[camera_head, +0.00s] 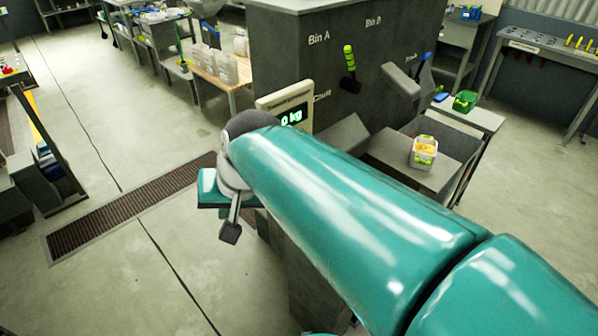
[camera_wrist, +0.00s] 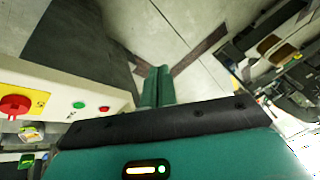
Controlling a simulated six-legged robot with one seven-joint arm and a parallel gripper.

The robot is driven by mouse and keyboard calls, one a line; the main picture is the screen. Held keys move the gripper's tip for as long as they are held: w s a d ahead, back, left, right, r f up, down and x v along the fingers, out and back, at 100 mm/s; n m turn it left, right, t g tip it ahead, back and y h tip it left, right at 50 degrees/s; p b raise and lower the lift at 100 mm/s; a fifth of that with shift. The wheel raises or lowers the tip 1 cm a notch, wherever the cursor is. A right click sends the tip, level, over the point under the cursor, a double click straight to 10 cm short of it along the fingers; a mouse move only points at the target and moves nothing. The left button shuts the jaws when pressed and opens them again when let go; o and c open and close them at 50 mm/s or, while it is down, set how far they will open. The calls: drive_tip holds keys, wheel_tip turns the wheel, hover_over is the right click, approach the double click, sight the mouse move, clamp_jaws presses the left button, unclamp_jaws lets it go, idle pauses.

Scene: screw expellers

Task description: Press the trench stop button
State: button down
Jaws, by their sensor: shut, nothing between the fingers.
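In the wrist view, a cream control panel (camera_wrist: 50,90) fills the left side. It bears a large red mushroom button (camera_wrist: 14,107) on a yellow plate, a small green button (camera_wrist: 79,105) and a small red button (camera_wrist: 104,108). I cannot read which one is the trench stop button. My gripper (camera_wrist: 157,72) shows as two teal fingers, shut and empty, to the right of the panel's edge and apart from the buttons.
A rusty floor grating (camera_head: 130,205) runs across the floor at left. A white tub with yellow contents (camera_head: 424,152) sits on a grey surface. The floor at lower left is clear.

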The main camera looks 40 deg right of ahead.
drive_tip(key=w+d+f+m+t, duration=0.1)
drive_tip(key=w+d+m, duration=0.2)
drive_tip(key=d+m, duration=0.3)
drive_tip(key=w+d+m+t, duration=0.1)
drive_tip(key=w+d+m, duration=0.3)
drive_tip(key=d, duration=0.9)
drive_tip(key=w+d+f+m+t+y, duration=0.1)
drive_tip(key=w+d+m+t, duration=0.1)
drive_tip(key=d+m, duration=0.6)
drive_tip(key=shift+w+d+f+m, duration=0.3)
drive_tip(key=shift+w+d+f, duration=0.05)
drive_tip(key=shift+w+d, duration=0.35)
drive_tip(key=shift+f, duration=0.1)
drive_tip(key=shift+a+f, duration=0.1)
drive_tip(key=shift+f, duration=4.25)
drive_tip(key=shift+f, duration=0.4)
